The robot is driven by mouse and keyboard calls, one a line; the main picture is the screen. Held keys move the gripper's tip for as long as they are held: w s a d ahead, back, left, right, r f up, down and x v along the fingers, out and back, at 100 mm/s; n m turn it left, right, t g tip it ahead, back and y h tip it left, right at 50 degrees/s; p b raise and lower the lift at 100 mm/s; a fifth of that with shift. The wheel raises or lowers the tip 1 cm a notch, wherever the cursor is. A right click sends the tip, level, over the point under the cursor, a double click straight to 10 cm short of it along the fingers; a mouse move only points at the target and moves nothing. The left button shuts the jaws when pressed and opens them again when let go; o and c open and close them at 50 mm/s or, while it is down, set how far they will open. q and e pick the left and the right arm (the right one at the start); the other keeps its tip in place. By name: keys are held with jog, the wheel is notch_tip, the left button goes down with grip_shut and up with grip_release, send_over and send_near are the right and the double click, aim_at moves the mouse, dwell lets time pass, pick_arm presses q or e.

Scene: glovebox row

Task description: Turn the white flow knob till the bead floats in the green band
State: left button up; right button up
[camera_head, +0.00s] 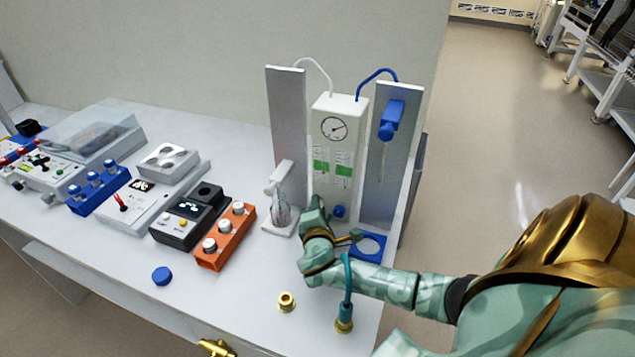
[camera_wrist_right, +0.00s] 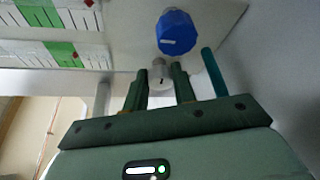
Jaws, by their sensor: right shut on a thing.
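The white flow panel (camera_head: 346,112) stands upright at the back right of the bench, with a round gauge and two scales. Each scale has a green band (camera_head: 320,167); green bands also show in the right wrist view (camera_wrist_right: 62,53). I cannot make out a bead in either scale. The white flow knob (camera_wrist_right: 158,76) is between the fingers of my right gripper (camera_wrist_right: 160,88), which is shut on it. In the head view my right gripper (camera_head: 317,210) hides this knob. A blue knob (camera_wrist_right: 176,32) sits beside it, apart from the fingers. My left gripper is not in view.
Grey upright plates (camera_head: 288,120) flank the panel. A glass flask (camera_head: 281,212) stands close left of my right gripper, and a blue ring holder (camera_head: 382,246) to its right. An orange rack (camera_head: 222,258) is farther left.

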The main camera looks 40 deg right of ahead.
jog(key=shift+f, duration=0.2)
dwell(0.3)
jog(key=o, duration=1)
jog(key=shift+r, duration=0.1)
